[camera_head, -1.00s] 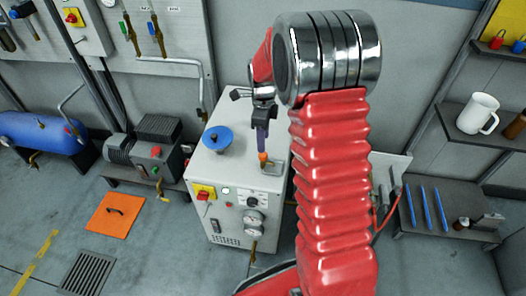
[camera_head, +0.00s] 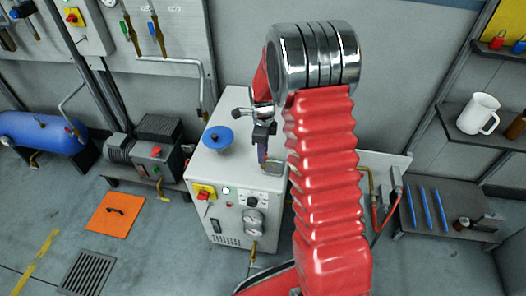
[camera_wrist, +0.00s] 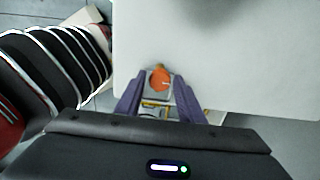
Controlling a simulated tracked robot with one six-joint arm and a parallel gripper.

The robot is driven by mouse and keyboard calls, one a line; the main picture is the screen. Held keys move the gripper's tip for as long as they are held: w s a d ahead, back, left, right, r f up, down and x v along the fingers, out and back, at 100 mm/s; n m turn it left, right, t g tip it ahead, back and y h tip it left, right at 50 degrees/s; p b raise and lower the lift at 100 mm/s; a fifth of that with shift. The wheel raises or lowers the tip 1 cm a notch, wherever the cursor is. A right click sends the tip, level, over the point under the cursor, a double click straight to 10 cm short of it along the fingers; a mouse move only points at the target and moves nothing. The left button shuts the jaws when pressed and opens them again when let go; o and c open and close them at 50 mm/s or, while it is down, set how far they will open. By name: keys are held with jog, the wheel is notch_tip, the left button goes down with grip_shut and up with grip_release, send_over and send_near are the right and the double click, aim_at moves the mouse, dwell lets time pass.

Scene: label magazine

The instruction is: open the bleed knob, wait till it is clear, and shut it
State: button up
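An orange knob (camera_wrist: 160,78) shows in the wrist view, near the edge of a pale grey top surface. My gripper (camera_wrist: 158,88) has its two purple fingers apart, one on each side of the knob, with a small gap visible on both sides. Whether the fingertips are level with the knob or above it, I cannot tell. In the head view my gripper (camera_head: 262,160) is low over the right front of the white cabinet (camera_head: 216,172), and the knob is not clearly seen there. Yellowish parts (camera_wrist: 155,108) show between the fingers.
A blue handwheel (camera_head: 218,138) stands on the cabinet top, left of my gripper. The cabinet front carries a red-and-yellow switch (camera_head: 205,191) and gauges (camera_head: 254,220). A shelf with a white mug (camera_head: 478,114) is at the right. An orange floor plate (camera_head: 116,212) lies at the left.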

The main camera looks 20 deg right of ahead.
jog(key=c, duration=0.7)
jog(key=shift+c, duration=0.2)
